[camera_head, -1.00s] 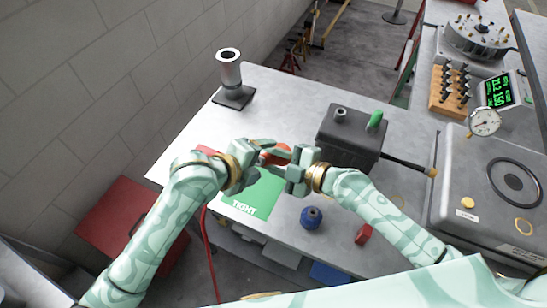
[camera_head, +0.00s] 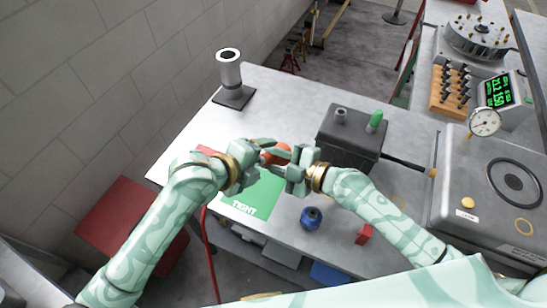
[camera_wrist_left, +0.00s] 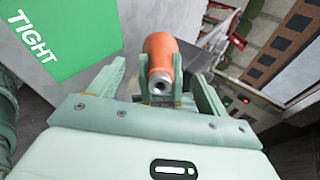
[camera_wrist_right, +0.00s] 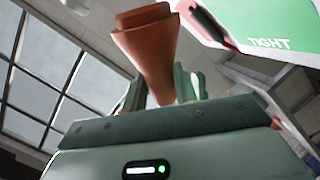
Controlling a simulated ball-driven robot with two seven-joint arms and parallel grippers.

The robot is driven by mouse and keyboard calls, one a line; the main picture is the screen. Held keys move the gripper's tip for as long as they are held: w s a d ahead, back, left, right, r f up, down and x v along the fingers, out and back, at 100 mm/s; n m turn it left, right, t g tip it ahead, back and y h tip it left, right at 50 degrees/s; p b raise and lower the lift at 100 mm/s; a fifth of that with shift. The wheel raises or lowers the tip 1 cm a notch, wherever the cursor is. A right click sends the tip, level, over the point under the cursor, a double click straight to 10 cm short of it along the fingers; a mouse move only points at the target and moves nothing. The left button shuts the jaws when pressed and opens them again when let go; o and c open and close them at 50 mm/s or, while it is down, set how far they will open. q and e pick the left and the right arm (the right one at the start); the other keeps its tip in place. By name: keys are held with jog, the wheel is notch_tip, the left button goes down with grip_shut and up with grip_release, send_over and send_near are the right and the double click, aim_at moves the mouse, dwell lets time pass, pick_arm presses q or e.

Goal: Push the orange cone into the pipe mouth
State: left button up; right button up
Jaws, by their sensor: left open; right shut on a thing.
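The orange cone (camera_head: 277,153) is held above the table between my two grippers. My right gripper (camera_head: 286,160) is shut on it; in the right wrist view the cone (camera_wrist_right: 150,50) has its wide stepped end away from the palm. My left gripper (camera_head: 266,154) is open beside it. In the left wrist view the cone (camera_wrist_left: 160,58) lies between the spread left fingers, its small holed end facing the palm. A metal pipe (camera_head: 230,72) stands upright on a dark base at the table's far left, its round mouth up, apart from both grippers.
A green TIGHT mat (camera_head: 246,201) lies below the grippers. A dark grey box (camera_head: 345,140) with a green knob and a lever stands to their right. A blue spool (camera_head: 311,218) and a red block (camera_head: 364,234) sit near the front edge. The table between mat and pipe is clear.

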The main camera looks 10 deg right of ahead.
pick_arm(q)
jog(key=v, duration=1.1)
jog(key=shift+s+a+r, duration=0.15)
jog(key=shift+s+a, duration=0.1)
jog(key=shift+a, duration=0.05)
